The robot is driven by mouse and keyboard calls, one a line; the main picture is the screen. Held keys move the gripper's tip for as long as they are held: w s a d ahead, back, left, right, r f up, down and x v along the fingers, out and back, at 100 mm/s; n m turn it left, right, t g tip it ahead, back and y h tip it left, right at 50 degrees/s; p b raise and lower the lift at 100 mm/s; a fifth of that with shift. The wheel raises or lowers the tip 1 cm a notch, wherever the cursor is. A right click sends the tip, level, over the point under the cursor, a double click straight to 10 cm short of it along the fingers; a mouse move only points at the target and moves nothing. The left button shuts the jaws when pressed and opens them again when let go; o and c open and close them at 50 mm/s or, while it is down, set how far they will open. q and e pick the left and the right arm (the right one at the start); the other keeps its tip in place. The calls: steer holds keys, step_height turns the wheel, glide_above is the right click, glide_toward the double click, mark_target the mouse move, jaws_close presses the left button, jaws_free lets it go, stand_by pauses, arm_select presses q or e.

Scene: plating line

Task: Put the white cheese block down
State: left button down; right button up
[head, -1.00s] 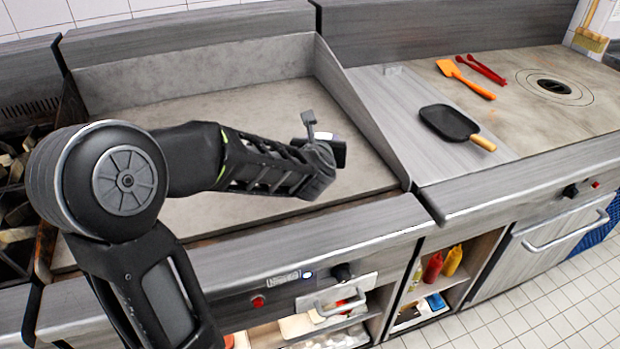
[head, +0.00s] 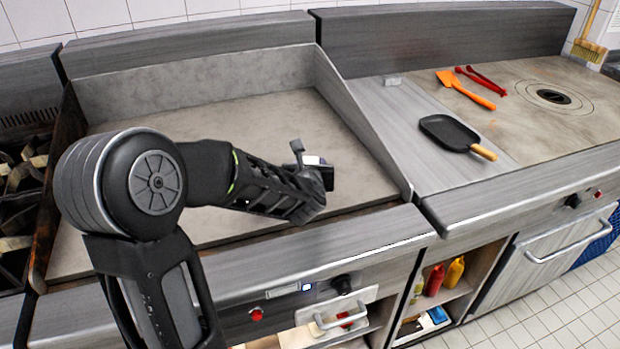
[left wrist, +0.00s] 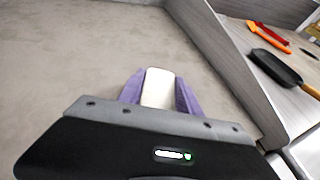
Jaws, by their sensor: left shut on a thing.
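The white cheese block (left wrist: 158,88) sits between the two purple fingers of my left gripper (left wrist: 160,92) in the left wrist view. The gripper is shut on it. In the head view my left gripper (head: 318,172) is over the front right part of the flat griddle plate (head: 245,118), and a little white shows at it. I cannot tell whether the block touches the plate. My right gripper is not in view.
A raised side wall (head: 355,110) bounds the griddle on the right. Beyond it lie a black pan (head: 448,132) with a wooden handle, an orange spatula (head: 465,88) and red tongs (head: 482,80). Most of the griddle plate is clear. Bottles (head: 445,275) stand on a shelf below.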

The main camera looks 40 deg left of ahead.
arm_select(q)
steer(key=shift+f, duration=1.8)
steer(key=shift+f+b, duration=0.25)
steer(key=shift+b, duration=0.2)
steer(key=c, duration=0.8)
jaws_free()
steer(key=shift+r, duration=0.1)
steer(key=shift+c, duration=0.2)
steer(key=shift+r, duration=0.1)
